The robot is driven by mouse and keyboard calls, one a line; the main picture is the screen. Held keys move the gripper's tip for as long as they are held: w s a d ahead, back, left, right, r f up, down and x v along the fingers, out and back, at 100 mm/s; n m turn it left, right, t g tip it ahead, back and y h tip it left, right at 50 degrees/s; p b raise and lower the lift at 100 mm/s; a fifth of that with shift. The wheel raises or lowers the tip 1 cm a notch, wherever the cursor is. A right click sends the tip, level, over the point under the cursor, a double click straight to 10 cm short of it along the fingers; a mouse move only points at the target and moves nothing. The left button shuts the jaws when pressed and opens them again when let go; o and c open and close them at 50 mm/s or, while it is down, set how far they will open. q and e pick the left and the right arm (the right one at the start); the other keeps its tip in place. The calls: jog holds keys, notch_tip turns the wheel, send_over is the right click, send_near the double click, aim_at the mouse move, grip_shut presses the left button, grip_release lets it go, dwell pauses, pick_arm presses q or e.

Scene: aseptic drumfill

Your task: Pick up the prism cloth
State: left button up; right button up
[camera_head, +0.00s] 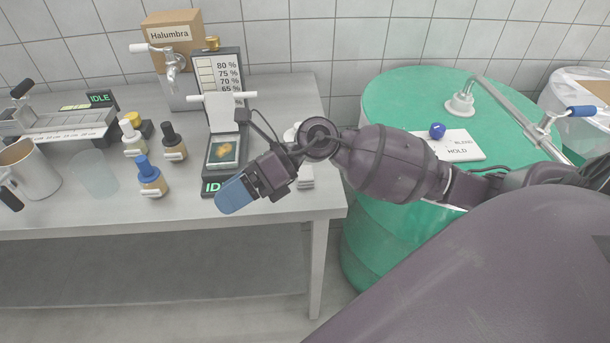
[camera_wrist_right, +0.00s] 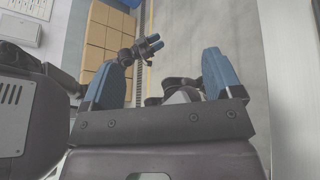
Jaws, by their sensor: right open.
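My right gripper (camera_head: 237,195) is at the front of the steel table, its blue fingers pointing left and down. The right wrist view shows its two fingers (camera_wrist_right: 163,78) wide apart with nothing held between them. A white, flat, stacked thing (camera_head: 306,180) shows just right of the gripper, partly hidden by my right arm; I cannot tell if it is the prism cloth. A small gripper with blue tips (camera_wrist_right: 151,46), seemingly my left one, shows farther off in the right wrist view. Its opening is unclear.
The instrument with an amber spot (camera_head: 223,151) stands left of the gripper. The blue-capped bottle (camera_head: 151,177) and a dark-capped bottle (camera_head: 173,143) are farther left. The green drum (camera_head: 385,110) is at the right. The table's front left strip (camera_head: 90,220) is clear.

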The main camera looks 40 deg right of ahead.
jog(key=w+d+f+n+g+h, duration=0.2)
jog(key=w+d+f+n+h, duration=0.1)
jog(key=d+h, duration=0.45)
jog(key=h, duration=0.7)
send_near(305, 177)
jog(key=w, duration=0.1)
jog(key=shift+w+d+f+n, duration=0.1)
jog(key=shift+w+d+n, duration=0.15)
jog(key=shift+d, duration=0.4)
notch_tip(305, 177, down, 4)
jog(key=shift+f, duration=0.2)
jog(key=shift+s+f, duration=0.1)
jog(key=shift+f, duration=0.65)
jog(key=shift+a+f+b, duration=0.1)
jog(key=shift+f+b, duration=0.35)
jog(key=shift+f, duration=1.7)
jog(key=shift+c, duration=0.4)
